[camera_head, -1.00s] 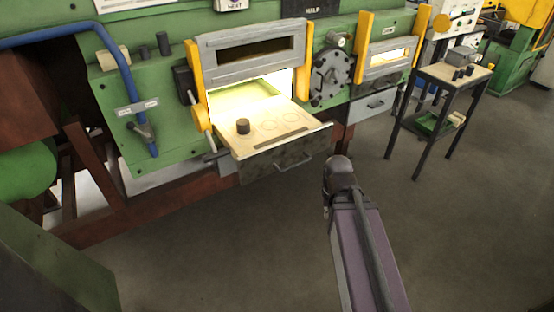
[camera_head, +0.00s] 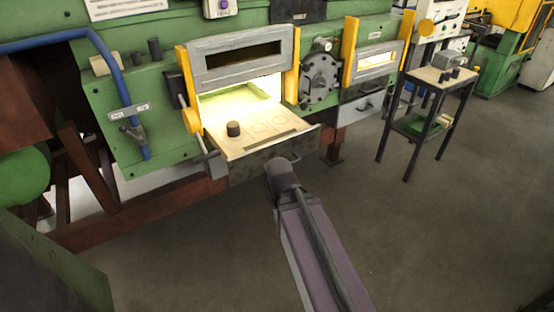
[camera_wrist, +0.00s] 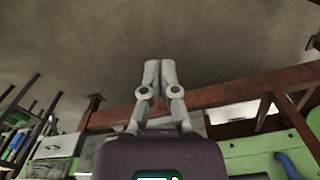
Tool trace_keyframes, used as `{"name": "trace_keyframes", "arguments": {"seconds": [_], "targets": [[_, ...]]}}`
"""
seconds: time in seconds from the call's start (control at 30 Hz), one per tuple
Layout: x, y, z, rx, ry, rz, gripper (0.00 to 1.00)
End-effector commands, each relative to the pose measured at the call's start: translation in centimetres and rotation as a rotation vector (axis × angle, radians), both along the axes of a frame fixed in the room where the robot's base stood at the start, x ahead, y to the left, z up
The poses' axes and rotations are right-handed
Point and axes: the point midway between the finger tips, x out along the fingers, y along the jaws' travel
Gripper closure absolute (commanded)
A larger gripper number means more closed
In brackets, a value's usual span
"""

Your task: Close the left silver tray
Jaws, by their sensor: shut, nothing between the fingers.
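The left silver tray (camera_head: 302,138) is pulled out of the left furnace opening in the head view. Its pale top bears one dark billet (camera_head: 233,129) and several ring marks. My gripper is hidden behind the arm there. In the wrist view my gripper (camera_wrist: 160,68) has its two fingers together, with nothing between them. I cannot tell whether it touches the tray.
A smaller grey drawer (camera_head: 362,106) sits shut under the right opening. A yellow-handled grey furnace door (camera_head: 238,60) stands raised above the tray. A small side table (camera_head: 455,82) stands to the right. The floor in front is clear.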

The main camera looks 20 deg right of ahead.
Motion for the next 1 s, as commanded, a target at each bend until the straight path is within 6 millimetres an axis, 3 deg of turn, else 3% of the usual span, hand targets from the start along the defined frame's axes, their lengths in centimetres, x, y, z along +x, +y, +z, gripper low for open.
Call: {"name": "trace_keyframes", "arguments": {"seconds": [0.27, 0.47, 0.8, 1.0], "targets": [[0.3, 0.0, -0.2, 0.009, -0.003, -0.003, 1.0], [1.7, 0.8, -1.8, 0.084, -0.045, -0.033, 1.0], [6.9, 2.2, -5.7, 0.416, -0.258, -0.164, 1.0], [10.7, 1.6, -6.6, 0.644, -0.424, -0.297, 1.0]]}}
